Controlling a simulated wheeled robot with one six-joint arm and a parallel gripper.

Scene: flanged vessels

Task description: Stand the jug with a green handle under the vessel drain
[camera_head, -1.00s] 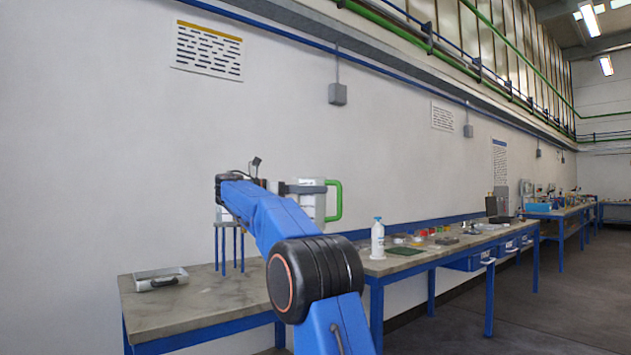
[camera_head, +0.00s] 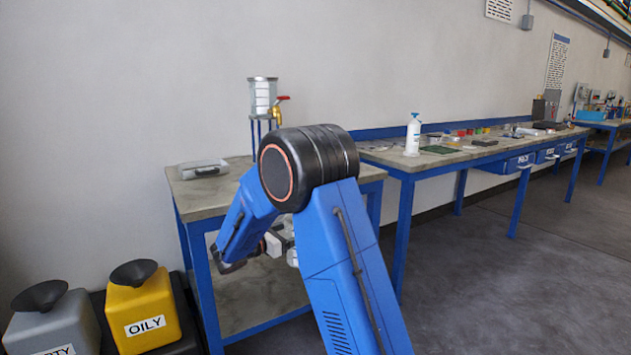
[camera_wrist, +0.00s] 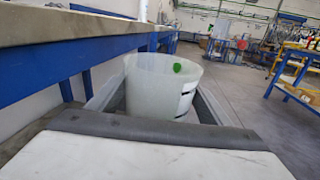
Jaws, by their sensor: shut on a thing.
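The vessel (camera_head: 262,98) is a clear cylinder with a metal lid, raised on blue legs on the near bench. Its drain has a brass tap with a red handle (camera_head: 281,103) on the right side. My gripper (camera_head: 279,241) is low in front of the bench, below its top, partly hidden by my arm. In the wrist view it is shut on the jug (camera_wrist: 150,88), a whitish translucent container between the two grey fingers. Only a green spot of the handle (camera_wrist: 177,67) shows there; the rest is hidden. The jug is mostly hidden in the head view.
Yellow OILY (camera_head: 147,312) and grey (camera_head: 50,325) containers with black funnels stand at lower left. A second bench (camera_head: 470,150) at right holds a white bottle (camera_head: 413,134) and small items. Floor at right is clear.

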